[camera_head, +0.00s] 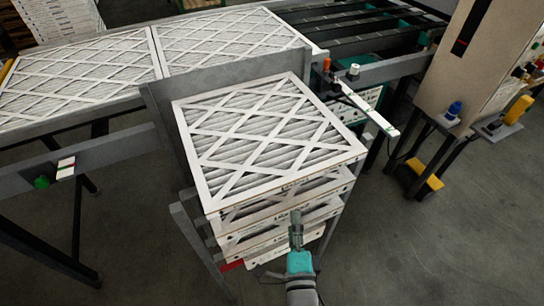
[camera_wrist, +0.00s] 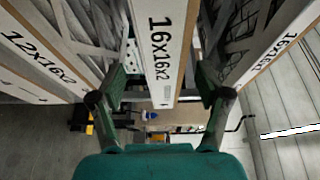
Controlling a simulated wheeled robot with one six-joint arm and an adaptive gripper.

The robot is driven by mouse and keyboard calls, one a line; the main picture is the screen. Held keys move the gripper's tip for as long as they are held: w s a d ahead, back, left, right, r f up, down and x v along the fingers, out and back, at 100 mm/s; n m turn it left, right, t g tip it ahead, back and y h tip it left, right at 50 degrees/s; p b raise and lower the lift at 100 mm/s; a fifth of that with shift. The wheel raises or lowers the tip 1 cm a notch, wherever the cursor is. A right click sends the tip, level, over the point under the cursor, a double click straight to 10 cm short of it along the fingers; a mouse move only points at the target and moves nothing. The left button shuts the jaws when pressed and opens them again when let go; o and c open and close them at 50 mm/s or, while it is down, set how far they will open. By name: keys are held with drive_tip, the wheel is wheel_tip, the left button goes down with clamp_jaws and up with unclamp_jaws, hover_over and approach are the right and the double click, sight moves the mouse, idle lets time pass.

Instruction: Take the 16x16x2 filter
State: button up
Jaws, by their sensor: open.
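A filter with a white edge printed "16x16x2" (camera_wrist: 160,50) is in the middle of the wrist view. My gripper (camera_wrist: 162,84) is open, with one finger on each side of that edge; I see a gap on both sides. In the head view my gripper (camera_head: 296,222) is at the front of a stack of white-framed pleated filters, below the top filter (camera_head: 265,145). Which layer lies between the fingers is hard to tell there. In the wrist view a filter printed "12x16x2" (camera_wrist: 38,58) is on the left and one reading "16x16" (camera_wrist: 272,50), partly cut off, on the right.
The stack stands in a grey metal rack (camera_head: 190,235). Behind it, large filters (camera_head: 225,40) lie on a conveyor (camera_head: 350,40). A beige machine cabinet (camera_head: 485,70) stands at the right.

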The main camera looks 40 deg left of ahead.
sight(294, 195)
drive_tip(key=shift+w+d+x, duration=0.15)
drive_tip(key=shift+x, duration=2.05)
drive_tip(key=shift+w+d+x, duration=0.1)
drive_tip(key=shift+w+x, duration=0.05)
drive_tip(key=shift+x, duration=2.05)
drive_tip(key=c, duration=1.4)
